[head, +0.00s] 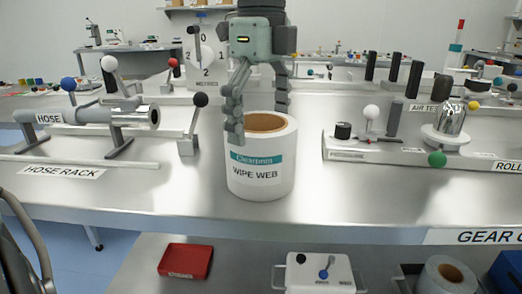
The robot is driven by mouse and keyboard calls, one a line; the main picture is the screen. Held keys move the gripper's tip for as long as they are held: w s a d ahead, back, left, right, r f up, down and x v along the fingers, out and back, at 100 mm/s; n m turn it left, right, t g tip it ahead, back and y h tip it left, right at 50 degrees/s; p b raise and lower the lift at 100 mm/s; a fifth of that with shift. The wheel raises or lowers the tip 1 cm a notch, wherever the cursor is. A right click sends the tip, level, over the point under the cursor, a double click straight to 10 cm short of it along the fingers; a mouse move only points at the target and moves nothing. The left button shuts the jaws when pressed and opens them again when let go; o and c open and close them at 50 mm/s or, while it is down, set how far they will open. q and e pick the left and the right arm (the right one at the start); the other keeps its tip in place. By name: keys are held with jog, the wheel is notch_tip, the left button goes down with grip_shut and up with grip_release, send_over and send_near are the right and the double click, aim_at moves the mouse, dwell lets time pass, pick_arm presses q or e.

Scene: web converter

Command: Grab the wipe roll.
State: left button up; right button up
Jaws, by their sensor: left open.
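The wipe roll (262,178) is a white upright cylinder with a brown core and a "WIPE WEB" label. It stands near the front edge of the metal table (170,205). My left gripper (259,122) points down over the roll with its fingers spread. One finger overlaps the roll's upper left rim in the picture; the other shows beyond the right part of its top. I cannot tell whether either finger touches the roll. My right gripper is out of view.
A hose (95,115) on a rack lies to the left, near a black-knobbed lever (194,125). A panel with knobs and a metal jar (450,117) stands to the right. A lower shelf holds a red box (186,261). The table just left and right of the roll is clear.

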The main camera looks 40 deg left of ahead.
pick_arm(q)
notch_tip(320, 180, down, 4)
jog(key=shift+f, duration=0.1)
jog(key=shift+c, duration=0.6)
jog(key=shift+a, duration=0.1)
jog(key=c, duration=0.9)
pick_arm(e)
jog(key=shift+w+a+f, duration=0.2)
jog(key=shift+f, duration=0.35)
